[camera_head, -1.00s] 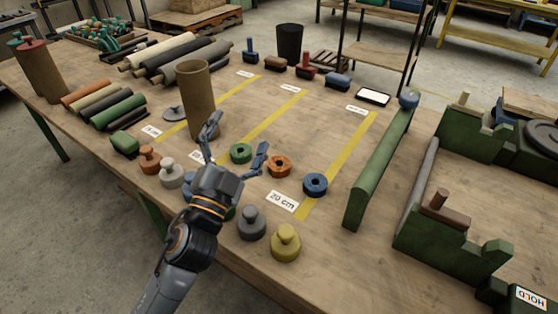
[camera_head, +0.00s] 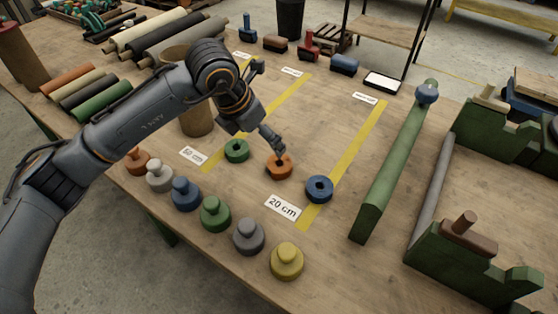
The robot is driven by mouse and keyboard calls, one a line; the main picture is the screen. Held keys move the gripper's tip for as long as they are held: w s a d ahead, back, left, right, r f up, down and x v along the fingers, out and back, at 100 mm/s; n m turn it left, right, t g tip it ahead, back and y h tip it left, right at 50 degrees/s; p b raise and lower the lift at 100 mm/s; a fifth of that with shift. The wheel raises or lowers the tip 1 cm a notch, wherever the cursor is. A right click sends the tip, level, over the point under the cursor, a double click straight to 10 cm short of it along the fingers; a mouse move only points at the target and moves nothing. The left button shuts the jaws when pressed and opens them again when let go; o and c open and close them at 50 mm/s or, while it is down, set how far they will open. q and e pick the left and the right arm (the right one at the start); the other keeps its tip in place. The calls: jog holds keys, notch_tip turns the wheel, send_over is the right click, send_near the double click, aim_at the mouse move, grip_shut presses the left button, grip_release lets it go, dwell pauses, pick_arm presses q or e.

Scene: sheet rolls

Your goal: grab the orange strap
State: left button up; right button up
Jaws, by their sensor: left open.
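The orange strap (camera_head: 279,167) is a small coiled ring lying flat on the wooden table, between a green coil (camera_head: 236,151) and a blue coil (camera_head: 319,188). My left gripper (camera_head: 269,111) is open and empty, with its fingers spread wide. Its lower fingertip overlaps the back part of the orange coil in the picture. I cannot tell whether it touches the coil. The other finger points up and away. My right gripper is not in view.
Several knobbed weights line the front edge, including a yellow one (camera_head: 287,262) and a grey one (camera_head: 248,237). A brown tube (camera_head: 197,121) stands behind my left arm. A long green bar (camera_head: 393,170) lies at right. Yellow strips mark the table.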

pick_arm(q)
send_over(278, 163)
jog(key=s+a, duration=0.2)
notch_tip(278, 163, down, 7)
jog(key=shift+w+d+f+p, duration=0.1)
jog(key=shift+d+f+p, duration=0.1)
jog(key=shift+p, duration=0.25)
jog(key=shift+d+f, duration=0.15)
jog(key=shift+f, duration=0.3)
jog(key=p+x, duration=0.1)
jog(key=x, duration=0.3)
jog(key=shift+w+d+f, duration=0.1)
jog(key=shift+f, duration=0.1)
jog(key=shift+c, duration=0.5)
jog(key=c, duration=1.2)
jog(key=shift+r, duration=0.1)
